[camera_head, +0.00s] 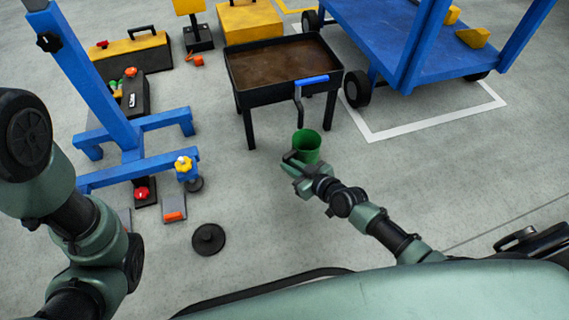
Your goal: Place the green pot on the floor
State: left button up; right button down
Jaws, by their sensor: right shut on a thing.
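The green pot (308,143) is near the middle of the head view, upright, with its open rim up. My right gripper (293,162) is shut on the pot at its near left side; the fingers partly cover the pot's lower part. The pot is in front of a black-legged tray table, over grey floor (263,216). I cannot tell whether its base touches the floor. My left arm comes in at the left edge, but its gripper is not in view.
The brown-topped tray table (238,95) has a blue-handled lever (312,80) close behind the pot. A blue cart (400,60) stands at the right back. A blue stand (125,130), a red button box (144,192) and a black disc (208,239) are at the left. The floor right of the pot is clear.

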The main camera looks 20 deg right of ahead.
jog(key=w, duration=0.1)
jog(key=w+a+b, duration=0.1)
jog(key=w, duration=0.1)
jog(key=shift+w+a+f, duration=0.1)
jog(key=shift+w+a, duration=0.05)
jog(key=shift+a, duration=0.1)
jog(key=shift+s+d+f+b, duration=0.1)
jog(key=shift+s+f+b, duration=0.1)
jog(key=shift+f+b, duration=0.55)
jog(key=shift+r, duration=0.15)
jog(key=c, duration=1.4)
grip_release()
jog(key=shift+f, duration=0.2)
jog(key=shift+s, duration=0.1)
